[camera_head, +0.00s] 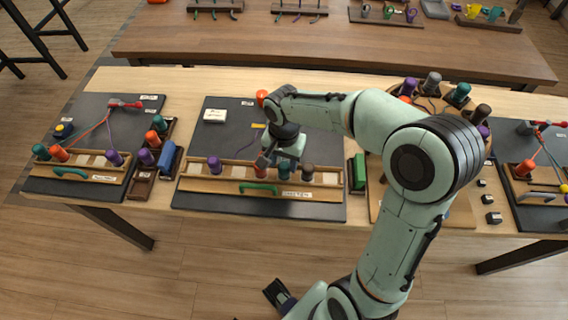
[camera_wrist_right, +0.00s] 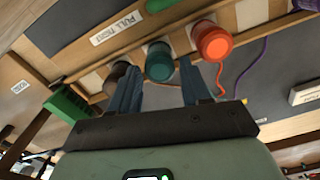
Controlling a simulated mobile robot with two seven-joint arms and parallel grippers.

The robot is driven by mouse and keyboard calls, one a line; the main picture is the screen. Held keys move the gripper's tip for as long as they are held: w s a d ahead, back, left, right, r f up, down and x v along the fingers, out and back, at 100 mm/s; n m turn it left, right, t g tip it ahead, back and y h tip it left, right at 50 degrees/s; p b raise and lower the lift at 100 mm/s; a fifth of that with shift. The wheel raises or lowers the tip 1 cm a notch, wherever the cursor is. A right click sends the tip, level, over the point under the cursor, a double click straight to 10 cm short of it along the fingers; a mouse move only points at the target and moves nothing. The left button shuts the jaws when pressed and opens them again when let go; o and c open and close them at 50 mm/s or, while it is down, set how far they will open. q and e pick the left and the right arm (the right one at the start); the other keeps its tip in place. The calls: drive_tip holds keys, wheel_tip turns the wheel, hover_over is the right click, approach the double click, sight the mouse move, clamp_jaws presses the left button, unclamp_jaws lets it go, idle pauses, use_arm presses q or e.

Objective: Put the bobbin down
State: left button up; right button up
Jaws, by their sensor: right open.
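My right gripper (camera_head: 276,160) reaches down over the wooden rack on the middle board; in the wrist view its two blue fingers (camera_wrist_right: 160,88) are apart. A teal bobbin (camera_wrist_right: 159,63) stands in the rack and shows between and beyond the fingertips. It shows in the head view (camera_head: 284,167), partly covered by the gripper. An orange bobbin (camera_wrist_right: 213,42) with an orange cord stands beside it, to the right in the wrist view. A dark brown bobbin (camera_head: 308,171) stands on the other side. A purple bobbin (camera_head: 214,165) stands near the rack's left end. My left gripper is not seen.
The middle rack (camera_head: 236,177) has a green handle (camera_head: 259,188) in front. A green block (camera_head: 358,172) stands just right of the rack. A white box (camera_head: 214,115) lies on the dark board. A round tray (camera_head: 448,108) with several bobbins is behind my right forearm.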

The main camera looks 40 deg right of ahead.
sight(284, 166)
wheel_tip(284, 166, up, 10)
drive_tip(key=p, duration=0.1)
drive_tip(key=shift+f, duration=0.2)
idle(0.5)
